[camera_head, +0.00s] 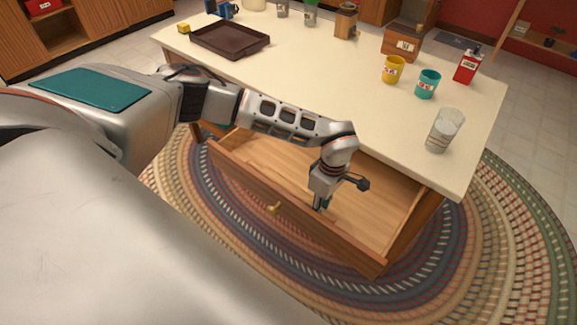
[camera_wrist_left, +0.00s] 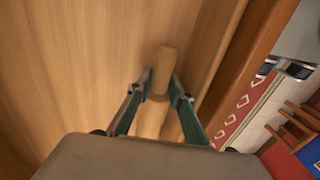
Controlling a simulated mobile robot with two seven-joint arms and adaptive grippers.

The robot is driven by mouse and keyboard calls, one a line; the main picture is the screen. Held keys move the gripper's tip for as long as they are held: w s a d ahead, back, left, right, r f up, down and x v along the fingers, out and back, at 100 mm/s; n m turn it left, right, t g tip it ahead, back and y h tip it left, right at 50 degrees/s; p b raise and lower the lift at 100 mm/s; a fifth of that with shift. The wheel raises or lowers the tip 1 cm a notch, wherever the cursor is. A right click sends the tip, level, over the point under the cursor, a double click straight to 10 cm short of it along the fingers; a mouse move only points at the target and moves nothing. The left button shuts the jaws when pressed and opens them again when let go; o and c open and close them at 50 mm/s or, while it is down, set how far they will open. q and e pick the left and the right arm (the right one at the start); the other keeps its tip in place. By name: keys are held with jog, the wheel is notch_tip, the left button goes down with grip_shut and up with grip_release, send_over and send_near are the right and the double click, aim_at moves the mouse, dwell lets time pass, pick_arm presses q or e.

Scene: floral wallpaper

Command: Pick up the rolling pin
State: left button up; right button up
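The rolling pin (camera_wrist_left: 161,70) is pale wood and lies in the open drawer (camera_head: 262,165). In the left wrist view its rounded end pokes out beyond the fingertips, and its lower part is partly hidden by my gripper's housing. My left gripper (camera_head: 322,203) reaches down into the drawer near its front right. In the left wrist view its teal-padded fingers (camera_wrist_left: 161,92) are on both sides of the pin, with no clear gap, and look shut on it. In the head view the pin cannot be made out. My right gripper is not in view.
The drawer front (camera_head: 290,213) with a brass knob and the cream tabletop (camera_head: 330,75) edge are close around my arm. On top stand a glass (camera_head: 445,130), yellow mug (camera_head: 393,69), teal mug (camera_head: 428,84), red bottle (camera_head: 468,64) and brown tray (camera_head: 230,40).

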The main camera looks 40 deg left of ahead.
pick_arm(q)
grip_shut()
jog(key=shift+r, duration=0.1)
jog(key=shift+r, duration=0.1)
